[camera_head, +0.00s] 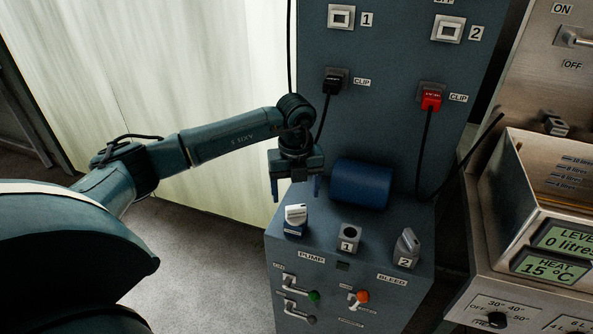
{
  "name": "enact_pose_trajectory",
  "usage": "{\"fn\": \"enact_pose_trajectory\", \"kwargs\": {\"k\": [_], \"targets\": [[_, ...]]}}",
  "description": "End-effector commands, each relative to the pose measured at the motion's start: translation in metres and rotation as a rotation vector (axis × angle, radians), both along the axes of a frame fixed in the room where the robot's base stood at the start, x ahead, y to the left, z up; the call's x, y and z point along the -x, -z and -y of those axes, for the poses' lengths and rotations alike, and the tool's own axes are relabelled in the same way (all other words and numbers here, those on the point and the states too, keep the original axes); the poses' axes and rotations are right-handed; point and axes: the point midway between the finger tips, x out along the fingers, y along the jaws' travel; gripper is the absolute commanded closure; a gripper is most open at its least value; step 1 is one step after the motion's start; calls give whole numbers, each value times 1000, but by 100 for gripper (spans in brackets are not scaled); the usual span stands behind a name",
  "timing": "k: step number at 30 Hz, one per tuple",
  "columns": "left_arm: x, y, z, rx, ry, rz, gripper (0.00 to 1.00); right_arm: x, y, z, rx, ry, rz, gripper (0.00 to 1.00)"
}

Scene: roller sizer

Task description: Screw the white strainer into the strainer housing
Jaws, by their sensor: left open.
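The white strainer (296,213) appears to be the white-topped piece on a blue base at the left of the console top. My left gripper (296,190) is open, pointing down just above and behind this piece, with nothing visible between its fingers. To the right is a grey block marked 1 (349,236) with a dark round opening, which looks empty. A grey piece marked 2 (406,246) stands tilted farther right. I cannot tell for sure which of these is the strainer housing. My right gripper is not in view.
A blue cylinder (362,184) lies behind the sockets, close to the right of my left gripper. Black (333,85) and red (431,99) clips with hanging cables are on the upright panel. Levers (300,287) line the console front. A metal tank (540,180) stands right.

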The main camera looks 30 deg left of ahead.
Motion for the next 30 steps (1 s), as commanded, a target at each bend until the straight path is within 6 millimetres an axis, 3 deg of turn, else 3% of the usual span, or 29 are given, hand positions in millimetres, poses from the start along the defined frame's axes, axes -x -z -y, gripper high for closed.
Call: {"fn": "enact_pose_trajectory", "kwargs": {"k": [6, 12, 23, 30], "targets": [[1, 39, 0, 1, 1, -3, 27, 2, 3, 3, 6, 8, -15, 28], [0, 58, 1, 2, 2, 1, 27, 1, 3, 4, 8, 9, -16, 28], [0, 62, 1, 2, 2, 1, 27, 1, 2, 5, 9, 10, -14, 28], [0, 62, 1, 3, 2, 1, 47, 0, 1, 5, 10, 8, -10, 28]]}}
